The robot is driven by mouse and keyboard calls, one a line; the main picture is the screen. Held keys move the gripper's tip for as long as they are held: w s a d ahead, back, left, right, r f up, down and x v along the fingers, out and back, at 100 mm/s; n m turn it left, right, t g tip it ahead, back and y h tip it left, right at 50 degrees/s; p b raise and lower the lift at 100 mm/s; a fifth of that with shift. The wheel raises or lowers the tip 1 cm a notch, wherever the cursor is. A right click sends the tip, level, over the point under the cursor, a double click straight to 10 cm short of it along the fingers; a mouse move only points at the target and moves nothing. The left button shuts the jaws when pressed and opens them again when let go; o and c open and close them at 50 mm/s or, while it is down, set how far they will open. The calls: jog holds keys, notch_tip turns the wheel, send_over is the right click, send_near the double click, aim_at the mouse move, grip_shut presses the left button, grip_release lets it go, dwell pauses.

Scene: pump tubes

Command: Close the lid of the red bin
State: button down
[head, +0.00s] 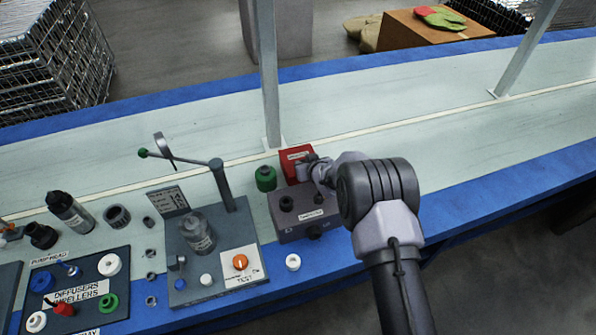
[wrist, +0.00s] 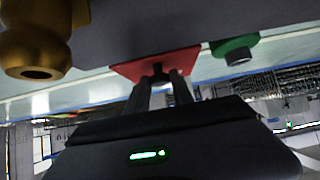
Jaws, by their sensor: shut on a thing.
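The red bin (head: 290,168) stands at the back of a dark grey fixture, with a small white label on its red face. My gripper (head: 311,165) reaches it from the right and covers part of it. In the wrist view a flat red panel (wrist: 190,60), which looks like the lid, lies just beyond my gripper (wrist: 162,84). The fingers are close together around a small dark knob-like part (wrist: 157,70) against the panel. How far the lid is open cannot be told, and the bin's inside is hidden.
The dark grey fixture (head: 290,228) with round black parts is directly in front of the bin. A green cap (head: 265,178) stands close on its left. A grey post (head: 268,75) rises behind. A lever stand (head: 222,185) is farther left. The bench on the right is clear.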

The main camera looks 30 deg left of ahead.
jog(key=shift+s+d+f, duration=0.1)
jog(key=shift+d+f, duration=0.1)
jog(key=shift+f, duration=0.2)
jog(key=c, duration=1.4)
grip_release()
jog(key=shift+o, duration=1.4)
jog(key=shift+r, duration=0.2)
jog(key=p+v, duration=0.5)
jog(key=v, duration=1.2)
jog(key=shift+d+p, duration=0.25)
jog(key=shift+p, duration=0.1)
